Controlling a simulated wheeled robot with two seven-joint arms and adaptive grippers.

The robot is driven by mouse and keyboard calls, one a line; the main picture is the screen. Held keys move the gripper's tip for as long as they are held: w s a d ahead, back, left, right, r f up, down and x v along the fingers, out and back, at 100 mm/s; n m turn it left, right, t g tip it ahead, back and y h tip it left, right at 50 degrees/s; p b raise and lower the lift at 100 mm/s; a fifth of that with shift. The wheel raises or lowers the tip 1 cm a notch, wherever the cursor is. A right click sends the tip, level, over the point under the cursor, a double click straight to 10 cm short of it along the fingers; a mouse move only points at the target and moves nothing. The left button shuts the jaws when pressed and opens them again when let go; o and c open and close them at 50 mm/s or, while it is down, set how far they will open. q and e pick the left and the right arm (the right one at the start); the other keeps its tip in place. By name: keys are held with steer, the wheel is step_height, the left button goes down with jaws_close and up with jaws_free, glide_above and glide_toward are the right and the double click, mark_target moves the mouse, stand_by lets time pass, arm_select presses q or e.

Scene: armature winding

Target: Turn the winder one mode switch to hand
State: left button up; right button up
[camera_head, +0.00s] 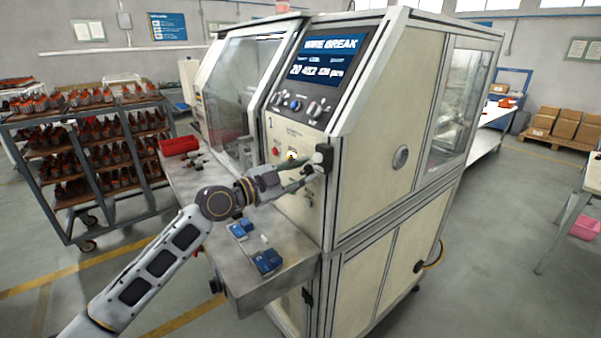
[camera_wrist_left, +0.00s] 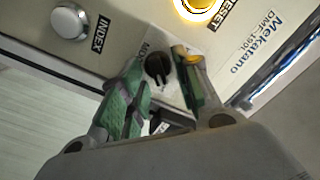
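The winder one (camera_head: 310,95) stands in the middle of the head view, with a "1" on its front and "WIRE BREAK" on its screen. Its mode switch (camera_wrist_left: 158,68) is a black knob on a light plate marked MODE in the left wrist view. My left gripper (camera_head: 307,170) reaches the lower right of the front panel, and its arm comes in from the left. In the left wrist view my left gripper (camera_wrist_left: 162,75) is open, with one green-padded finger on each side of the knob. I cannot tell whether either pad touches it. My right gripper is out of view.
A lit yellow RESET button (camera_wrist_left: 198,6) and a white INDEX button (camera_wrist_left: 70,21) sit near the knob. A steel bench (camera_head: 230,272) with blue parts (camera_head: 267,260) and a red bin (camera_head: 180,145) runs below the panel. A loaded rack (camera_head: 85,160) stands left.

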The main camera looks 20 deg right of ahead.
arm_select(q)
steer(key=c, duration=0.7)
